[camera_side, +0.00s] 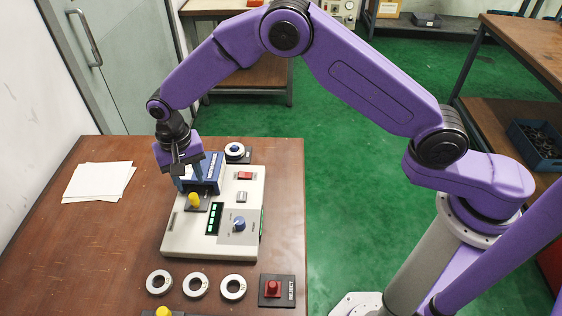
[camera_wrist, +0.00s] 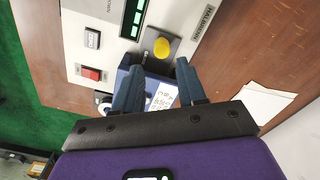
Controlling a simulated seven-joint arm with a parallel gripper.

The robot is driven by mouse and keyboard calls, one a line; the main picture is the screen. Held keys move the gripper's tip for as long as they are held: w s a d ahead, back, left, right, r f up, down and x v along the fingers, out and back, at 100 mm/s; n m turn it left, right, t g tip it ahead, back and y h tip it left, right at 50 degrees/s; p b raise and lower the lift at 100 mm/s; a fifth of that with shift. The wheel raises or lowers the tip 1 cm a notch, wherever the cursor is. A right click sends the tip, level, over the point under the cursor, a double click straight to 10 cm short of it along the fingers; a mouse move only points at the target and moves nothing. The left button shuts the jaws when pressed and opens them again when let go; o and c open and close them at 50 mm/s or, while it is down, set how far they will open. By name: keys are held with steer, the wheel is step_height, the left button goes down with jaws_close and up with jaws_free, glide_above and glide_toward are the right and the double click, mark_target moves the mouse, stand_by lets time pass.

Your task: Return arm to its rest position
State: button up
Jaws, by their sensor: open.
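My gripper (camera_side: 188,182) points down over the back of a cream tester box (camera_side: 182,233). Its two blue-grey fingers are apart, and in the wrist view the gripper (camera_wrist: 160,67) shows no ring between the fingertips. A blue block with a white label (camera_wrist: 160,97) lies beyond the fingers. A yellow post (camera_side: 194,199) on a dark plate is just in front of the gripper, and it shows in the wrist view (camera_wrist: 162,47). Whether the fingers touch the blue block cannot be told. My arm is bent and reaches left over the table.
Three metal rings (camera_side: 196,286) lie at the table's front, left of a red post (camera_side: 272,288) on a dark REJECT plate. Another ring (camera_side: 234,150) sits behind the tester. Another yellow post (camera_side: 163,312) is cut off below. White papers (camera_side: 97,182) lie left; the table between is clear.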

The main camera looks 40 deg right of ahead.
steer(key=s+d+r+n, duration=0.7)
steer(key=s+d+r, duration=0.3)
steer(key=s+r, duration=0.3)
steer(key=s+d+r+n, duration=0.1)
steer(key=s+d+n, duration=0.7)
steer(key=s+d, duration=1.1)
steer(key=shift+s+r+n, duration=0.3)
steer(key=shift+s+r, duration=0.1)
steer(key=shift+s, duration=0.35)
